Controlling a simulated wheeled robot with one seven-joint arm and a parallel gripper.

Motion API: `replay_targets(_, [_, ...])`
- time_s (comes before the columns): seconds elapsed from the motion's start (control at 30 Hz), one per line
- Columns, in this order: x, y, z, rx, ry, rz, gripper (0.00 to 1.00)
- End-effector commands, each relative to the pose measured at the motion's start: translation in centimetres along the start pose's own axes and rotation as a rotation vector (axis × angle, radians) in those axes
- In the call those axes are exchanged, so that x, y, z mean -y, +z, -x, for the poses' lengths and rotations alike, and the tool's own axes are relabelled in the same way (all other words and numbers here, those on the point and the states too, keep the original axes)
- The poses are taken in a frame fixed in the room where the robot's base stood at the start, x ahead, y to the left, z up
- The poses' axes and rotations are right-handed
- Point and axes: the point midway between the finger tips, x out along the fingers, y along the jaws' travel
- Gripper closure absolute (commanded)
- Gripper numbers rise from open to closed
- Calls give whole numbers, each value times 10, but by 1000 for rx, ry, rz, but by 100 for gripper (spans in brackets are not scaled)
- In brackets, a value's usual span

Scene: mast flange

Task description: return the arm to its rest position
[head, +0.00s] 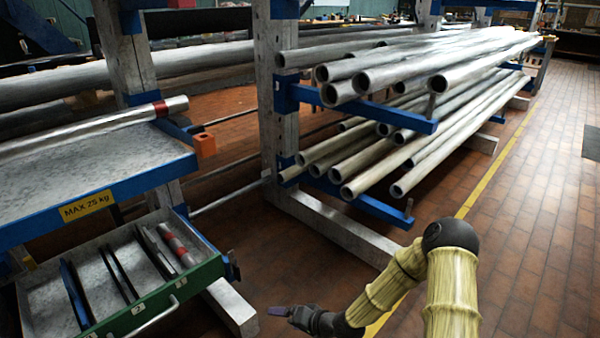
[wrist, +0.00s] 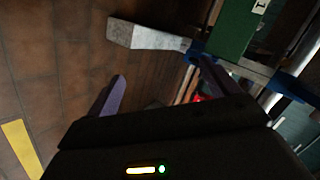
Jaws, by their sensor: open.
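My gripper (head: 274,311) is at the bottom of the head view, low over the brown tiled floor, at the end of my bent, pale-sleeved arm. It points left, toward the foot of the rack, and is to the right of the open drawer. In the wrist view, the two purple fingers of my gripper (wrist: 162,70) are spread apart. Nothing is seen held between them.
The green-fronted drawer (head: 150,318) stands open with dark bars and a red-banded tube (head: 177,244) inside. Above it, a blue-edged shelf (head: 100,172) carries a long tube. A rack (head: 278,120) holds several pipes. Open floor (head: 540,240) lies right of my arm.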

Motion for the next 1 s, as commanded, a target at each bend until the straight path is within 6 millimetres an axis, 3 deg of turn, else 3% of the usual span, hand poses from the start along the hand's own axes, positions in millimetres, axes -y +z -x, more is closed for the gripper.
replay_targets(0.47, [7, -30, 126, 157, 478, 286, 13])
replay_targets(0.73, [33, -40, 212, 198, 687, 338, 13])
replay_targets(1.0, [72, -33, 293, 217, 816, 320, 13])
